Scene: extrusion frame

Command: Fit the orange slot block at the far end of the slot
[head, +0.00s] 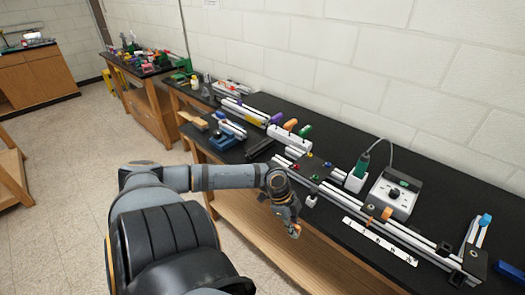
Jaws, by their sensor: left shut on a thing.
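My left gripper (293,231) hangs in front of the black bench's front edge, pointing down. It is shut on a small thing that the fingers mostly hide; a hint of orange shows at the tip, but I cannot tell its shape. A long silver extrusion rail (345,206) runs along the front of the bench, to the right of the gripper. My right gripper is not in view.
A white ruled strip (380,241) lies in front of the rail. Behind the rail stand a grey control box (396,195) and a green-handled tool in a white holder (356,180). Colored handles (290,125) and a blue block (222,141) are farther left.

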